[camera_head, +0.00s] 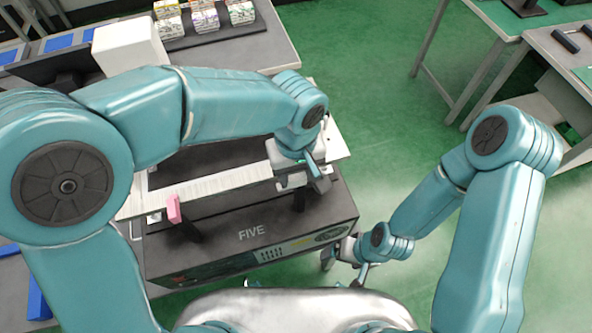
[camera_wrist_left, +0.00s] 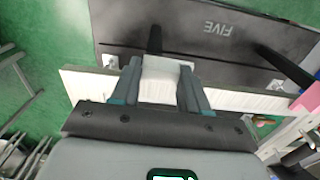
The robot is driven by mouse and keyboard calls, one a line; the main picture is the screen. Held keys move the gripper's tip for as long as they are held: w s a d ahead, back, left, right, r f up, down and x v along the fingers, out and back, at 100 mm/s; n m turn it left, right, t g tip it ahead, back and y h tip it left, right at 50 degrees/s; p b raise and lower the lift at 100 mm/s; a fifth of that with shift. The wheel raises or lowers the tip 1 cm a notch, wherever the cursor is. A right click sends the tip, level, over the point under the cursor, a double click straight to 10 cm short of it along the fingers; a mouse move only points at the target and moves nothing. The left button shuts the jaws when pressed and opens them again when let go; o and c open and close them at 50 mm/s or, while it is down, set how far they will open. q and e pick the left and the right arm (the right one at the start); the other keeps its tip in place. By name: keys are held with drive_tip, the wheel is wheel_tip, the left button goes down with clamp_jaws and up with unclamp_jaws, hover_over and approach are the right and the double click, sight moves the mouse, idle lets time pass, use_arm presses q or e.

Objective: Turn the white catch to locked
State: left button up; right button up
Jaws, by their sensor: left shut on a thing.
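The white catch (camera_wrist_left: 160,80) is a pale block between the fingers of my left gripper (camera_wrist_left: 158,88) in the left wrist view. The gripper is shut on it, one finger on each side. A dark post (camera_wrist_left: 154,40) stands out just beyond the catch. In the head view my left gripper (camera_head: 305,172) is at the right end of a long pale strip (camera_head: 222,182), and the catch is mostly hidden by it. My right gripper (camera_head: 345,262) is low, to the right of the dark box, with its fingers apart and nothing visible between them.
The dark box marked FIVE (camera_head: 250,240) lies under the strip. A pink piece (camera_head: 174,208) is at the strip's left part, near another dark post (camera_head: 189,231). A white box (camera_head: 128,45) stands behind my left arm. Green floor (camera_head: 390,125) is open to the right.

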use_arm(q)
drive_tip(key=m, duration=0.4)
drive_tip(key=shift+w, duration=0.2)
drive_tip(key=m, duration=0.4)
drive_tip(key=shift+w+r+m, duration=0.1)
drive_tip(key=shift+w+m, duration=0.1)
drive_tip(key=shift+m, duration=0.2)
drive_tip(key=m, duration=0.4)
drive_tip(key=shift+w+d+m, duration=0.15)
drive_tip(key=shift+m, duration=0.15)
drive_tip(key=shift+d+m+p, duration=0.15)
drive_tip(key=shift+m+p, duration=0.3)
drive_tip(key=shift+m, duration=1.55)
drive_tip(key=shift+w, duration=0.1)
drive_tip(key=o, duration=1.1)
drive_tip(key=shift+c, duration=0.2)
wheel_tip(320, 180, up, 16)
drive_tip(key=shift+r, duration=0.15)
